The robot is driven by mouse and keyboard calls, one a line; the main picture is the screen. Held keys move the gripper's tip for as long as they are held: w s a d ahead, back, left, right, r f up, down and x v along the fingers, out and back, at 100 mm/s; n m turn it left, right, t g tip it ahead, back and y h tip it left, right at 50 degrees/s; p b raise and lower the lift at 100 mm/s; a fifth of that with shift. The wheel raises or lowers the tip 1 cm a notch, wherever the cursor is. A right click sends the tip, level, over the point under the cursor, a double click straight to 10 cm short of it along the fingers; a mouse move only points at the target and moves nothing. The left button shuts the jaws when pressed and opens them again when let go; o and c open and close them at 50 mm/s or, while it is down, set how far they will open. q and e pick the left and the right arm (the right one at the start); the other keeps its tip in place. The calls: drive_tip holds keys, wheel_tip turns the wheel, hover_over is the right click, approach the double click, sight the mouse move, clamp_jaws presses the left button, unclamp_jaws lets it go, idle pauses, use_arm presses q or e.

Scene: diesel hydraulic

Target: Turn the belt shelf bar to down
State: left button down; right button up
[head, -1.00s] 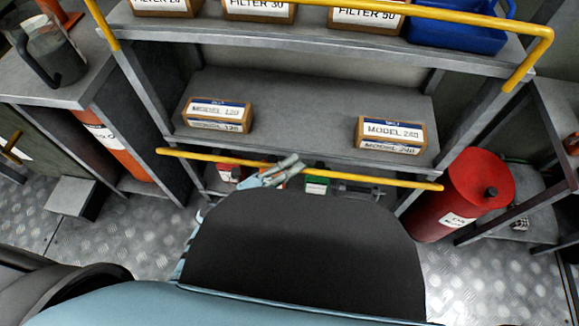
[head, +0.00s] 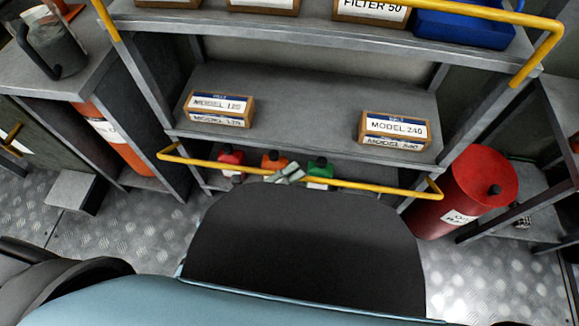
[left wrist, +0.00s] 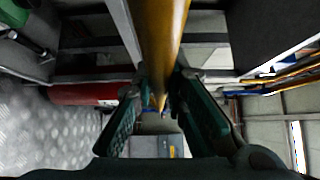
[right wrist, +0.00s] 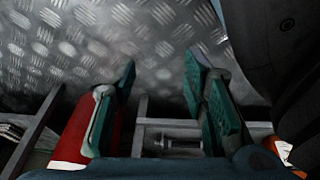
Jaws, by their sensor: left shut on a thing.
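The belt shelf bar (head: 365,187) is a yellow rail across the front of the middle shelf (head: 310,110), which holds the belt boxes. It hangs at and slightly below the shelf's front edge, with a short bent arm at each end. My left gripper (head: 286,174) is shut on the bar near its middle. In the left wrist view the bar (left wrist: 160,35) runs between the two green fingers (left wrist: 160,95). My right gripper (right wrist: 160,65) shows only in the right wrist view, with its fingers apart and nothing between them.
Boxes marked MODEL 120 (head: 218,108) and MODEL 240 (head: 394,130) stand on the shelf. Red, orange and green bottles (head: 320,172) stand below, behind the bar. Another yellow bar (head: 465,15) crosses the upper shelf. A red drum (head: 478,180) stands at right.

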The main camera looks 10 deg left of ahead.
use_arm(q)
drive_tip(key=shift+s+f+b, duration=0.45)
drive_tip(key=shift+s+f, duration=0.05)
drive_tip(key=shift+f, duration=0.4)
drive_tip(key=shift+s+f+b, duration=0.45)
drive_tip(key=shift+s+f, duration=0.05)
drive_tip(key=shift+f, duration=0.4)
use_arm(e)
drive_tip(key=shift+w+a+r, duration=0.2)
drive_tip(key=shift+w+a, duration=0.2)
drive_tip(key=shift+w, duration=0.3)
drive_tip(key=shift+w+a+r, duration=0.15)
drive_tip(key=shift+w+a, duration=0.2)
drive_tip(key=shift+w, duration=0.3)
use_arm(q)
drive_tip(key=c, duration=1.6)
unclamp_jaws()
drive_tip(key=shift+d, duration=0.1)
drive_tip(key=v, duration=1.2)
